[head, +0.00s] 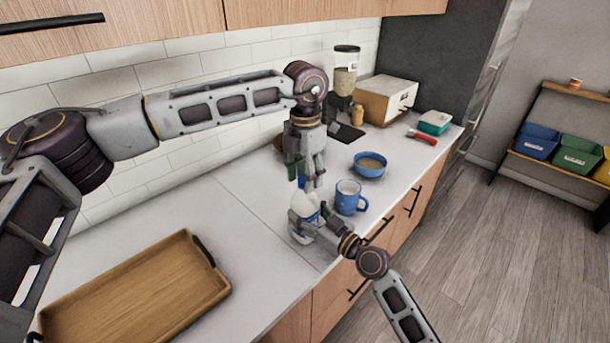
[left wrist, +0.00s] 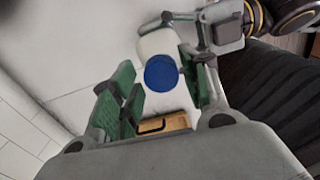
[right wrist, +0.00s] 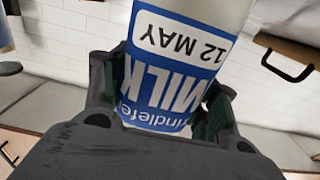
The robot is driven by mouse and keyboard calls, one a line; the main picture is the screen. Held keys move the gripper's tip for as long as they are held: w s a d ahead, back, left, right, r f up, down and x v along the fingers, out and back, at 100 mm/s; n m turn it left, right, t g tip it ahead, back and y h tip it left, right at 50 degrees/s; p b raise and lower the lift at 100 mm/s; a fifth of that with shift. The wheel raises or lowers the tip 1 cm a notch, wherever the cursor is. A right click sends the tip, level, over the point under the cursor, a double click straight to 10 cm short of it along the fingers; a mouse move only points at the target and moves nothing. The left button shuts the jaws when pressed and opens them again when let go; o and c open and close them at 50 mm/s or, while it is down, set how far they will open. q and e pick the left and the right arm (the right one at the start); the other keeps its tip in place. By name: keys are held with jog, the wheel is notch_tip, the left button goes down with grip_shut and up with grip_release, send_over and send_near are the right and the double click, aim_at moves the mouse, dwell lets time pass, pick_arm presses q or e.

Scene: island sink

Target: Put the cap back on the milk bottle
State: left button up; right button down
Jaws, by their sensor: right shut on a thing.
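The milk bottle (head: 303,203), white with a blue label, stands upright near the counter's front edge. My right gripper (head: 303,226) is shut around its body; the right wrist view shows the bottle's label (right wrist: 175,60) between the fingers. My left gripper (head: 311,188) points down just above the bottle top. In the left wrist view its green-padded fingers (left wrist: 160,85) stand apart, on either side of the round blue cap (left wrist: 161,73). The white bottle (left wrist: 158,43) shows behind the cap. I cannot tell whether the cap is seated on the neck.
A blue mug (head: 350,200) stands close to the right of the bottle, with a blue bowl (head: 370,168) behind it. A wooden tray (head: 140,295) lies at the front left. The counter (head: 235,205) between tray and bottle is clear. A grinder (head: 345,75) stands at the back.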

pick_arm(q)
jog(key=shift+o, duration=0.5)
notch_tip(320, 180, up, 12)
dwell(0.6)
pick_arm(e)
jog(key=shift+c, duration=1.7)
grip_release()
jog(key=shift+s+d, duration=0.1)
jog(key=shift+d, duration=0.05)
jog(key=shift+v, duration=5.85)
pick_arm(q)
jog(key=shift+d+f, duration=0.1)
pick_arm(e)
jog(key=shift+d, duration=0.1)
